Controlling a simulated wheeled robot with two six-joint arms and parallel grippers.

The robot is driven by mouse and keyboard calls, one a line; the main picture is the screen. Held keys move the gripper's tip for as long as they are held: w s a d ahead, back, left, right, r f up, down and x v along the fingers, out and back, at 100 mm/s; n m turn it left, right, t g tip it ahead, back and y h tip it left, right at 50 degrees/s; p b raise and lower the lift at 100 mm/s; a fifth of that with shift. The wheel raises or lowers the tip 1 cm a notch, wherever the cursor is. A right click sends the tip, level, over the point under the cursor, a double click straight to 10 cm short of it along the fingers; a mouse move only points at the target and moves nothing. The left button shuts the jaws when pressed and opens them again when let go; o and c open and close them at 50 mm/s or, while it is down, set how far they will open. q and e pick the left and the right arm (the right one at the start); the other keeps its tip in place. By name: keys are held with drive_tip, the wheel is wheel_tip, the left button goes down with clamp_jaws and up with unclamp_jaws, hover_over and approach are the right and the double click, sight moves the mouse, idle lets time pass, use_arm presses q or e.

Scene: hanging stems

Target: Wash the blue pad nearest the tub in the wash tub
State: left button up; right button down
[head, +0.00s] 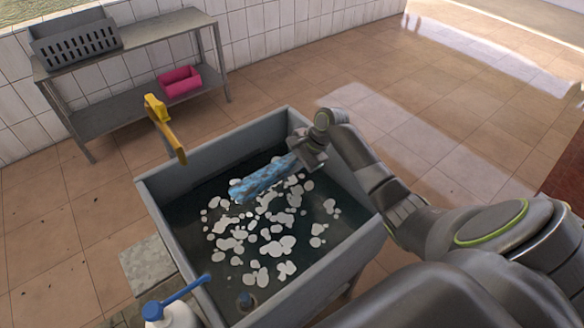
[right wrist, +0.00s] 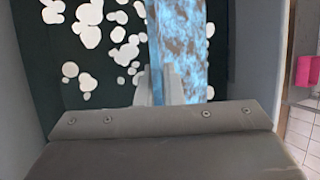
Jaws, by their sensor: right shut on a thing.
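The blue pad (head: 264,177) is long, with brownish-grey patches on its surface. It is in or just above the dark water of the grey wash tub (head: 163,215); I cannot tell how deep it reaches. My right gripper (head: 304,156) is shut on the pad's end, near the tub's far right wall. In the right wrist view the pad (right wrist: 190,45) extends away from the fingers (right wrist: 168,85) over the water. White foam patches (head: 277,246) float around it. My left gripper is not in view.
A yellow tap (head: 165,128) stands at the tub's far left edge. A white bottle with a blue pump (head: 172,312) is at the near left. A metal shelf (head: 150,97) behind holds a grey crate (head: 75,44) and a pink bin (head: 180,82). Tiled floor lies open at right.

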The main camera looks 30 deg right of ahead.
wheel_tip(320, 180, down, 18)
drive_tip(key=b, duration=0.9)
drive_tip(key=shift+f, duration=0.15)
idle(0.3)
